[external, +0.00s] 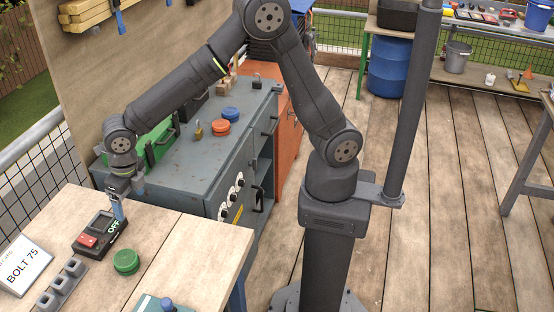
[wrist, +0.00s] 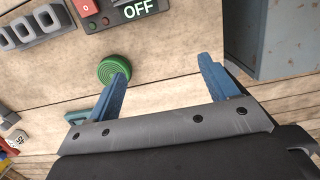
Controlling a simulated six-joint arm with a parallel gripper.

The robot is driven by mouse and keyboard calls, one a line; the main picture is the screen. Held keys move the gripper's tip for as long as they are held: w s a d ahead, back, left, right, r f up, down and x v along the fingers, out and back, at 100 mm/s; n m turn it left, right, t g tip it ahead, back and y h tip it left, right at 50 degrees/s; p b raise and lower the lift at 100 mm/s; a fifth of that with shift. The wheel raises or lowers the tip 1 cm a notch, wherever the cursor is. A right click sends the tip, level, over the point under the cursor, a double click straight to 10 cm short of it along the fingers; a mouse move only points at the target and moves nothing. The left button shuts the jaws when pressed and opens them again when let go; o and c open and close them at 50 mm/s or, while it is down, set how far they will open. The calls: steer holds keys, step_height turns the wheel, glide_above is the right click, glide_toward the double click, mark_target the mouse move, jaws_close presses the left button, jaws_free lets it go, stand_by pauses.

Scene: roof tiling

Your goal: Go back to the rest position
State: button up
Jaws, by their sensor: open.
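My gripper (external: 120,210) hangs from the end of my arm at the right side of the switch box, over the wooden table. In the wrist view the two blue fingers of my gripper (wrist: 168,85) are spread apart with nothing between them but bare table top. The switch box (external: 100,234) is dark with a red button and an "OFF" label, and it also shows at the top of the wrist view (wrist: 120,12). A round green button or cap (external: 126,262) lies on the table nearby; it shows close to the left finger in the wrist view (wrist: 114,70).
A card reading "BOLT 75" (external: 24,265) and a grey holder with several slots (external: 60,285) lie at the table's left.

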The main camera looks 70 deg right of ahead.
step_height(320, 180, up, 8)
steer(key=d+f, duration=0.1)
steer(key=d, duration=0.1)
steer(key=w+d+m, duration=0.3)
steer(key=d, duration=1.3)
steer(key=w+d+m+h, duration=0.1)
steer(key=w+d+m, duration=0.2)
steer(key=d, duration=1.3)
steer(key=shift+w+d+r+m, duration=0.2)
steer(key=shift+w+m, duration=0.1)
steer(key=shift+w, duration=0.45)
steer(key=s+a+n, duration=0.1)
steer(key=a+n, duration=0.3)
steer(key=a, duration=1.6)
steer(key=shift+s+a+y, duration=0.3)
steer(key=shift+s, duration=0.1)
steer(key=shift+d, duration=0.1)
